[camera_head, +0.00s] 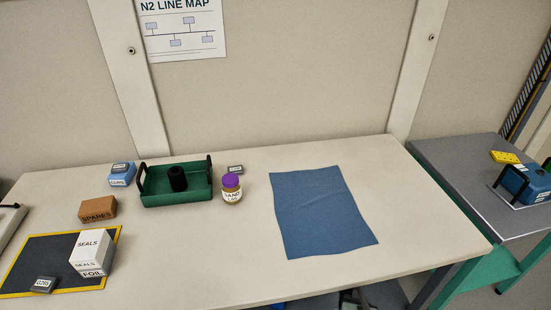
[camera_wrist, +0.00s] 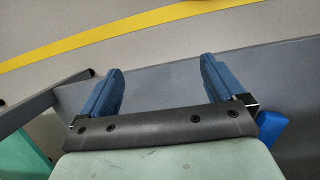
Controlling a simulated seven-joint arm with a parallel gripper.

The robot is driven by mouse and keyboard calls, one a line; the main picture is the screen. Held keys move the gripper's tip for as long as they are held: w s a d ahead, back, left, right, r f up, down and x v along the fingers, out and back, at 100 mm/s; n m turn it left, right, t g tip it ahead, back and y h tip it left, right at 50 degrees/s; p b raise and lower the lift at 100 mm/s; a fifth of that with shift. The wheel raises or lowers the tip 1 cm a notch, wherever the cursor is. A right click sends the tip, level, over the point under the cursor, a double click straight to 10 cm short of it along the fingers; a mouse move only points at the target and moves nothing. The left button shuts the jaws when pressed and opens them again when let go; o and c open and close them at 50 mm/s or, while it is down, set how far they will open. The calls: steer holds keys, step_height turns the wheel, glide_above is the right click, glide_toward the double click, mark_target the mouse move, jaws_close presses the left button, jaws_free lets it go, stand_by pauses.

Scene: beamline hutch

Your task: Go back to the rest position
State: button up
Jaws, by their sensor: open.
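My gripper (camera_wrist: 162,82) shows in the wrist view with its two blue fingers spread apart and nothing between them. Behind the fingers are a grey surface and a floor with a yellow stripe (camera_wrist: 120,33). My gripper and arm do not show in the head view, so their place relative to the table (camera_head: 390,185) cannot be told from there.
A green tray (camera_head: 165,200) holds a black cylinder (camera_head: 178,179). Near it are a purple-lidded jar (camera_head: 231,188), a SPARES box (camera_head: 98,209) and white boxes (camera_head: 90,250) on a dark mat (camera_head: 40,254). A blue cloth (camera_head: 322,212) lies right. A grey side table (camera_head: 460,160) stands beyond.

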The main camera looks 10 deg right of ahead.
steer(key=s+a+r+g, duration=0.1)
steer(key=s+a+r, duration=0.1)
steer(key=s+a, duration=0.3)
steer(key=s+a+r+g, duration=0.2)
steer(key=s+a, duration=0.3)
steer(key=a, duration=0.7)
steer(key=shift+s+a+r+n+g, duration=0.25)
steer(key=shift+s+r+n+g, duration=0.05)
steer(key=shift+s+n, duration=0.1)
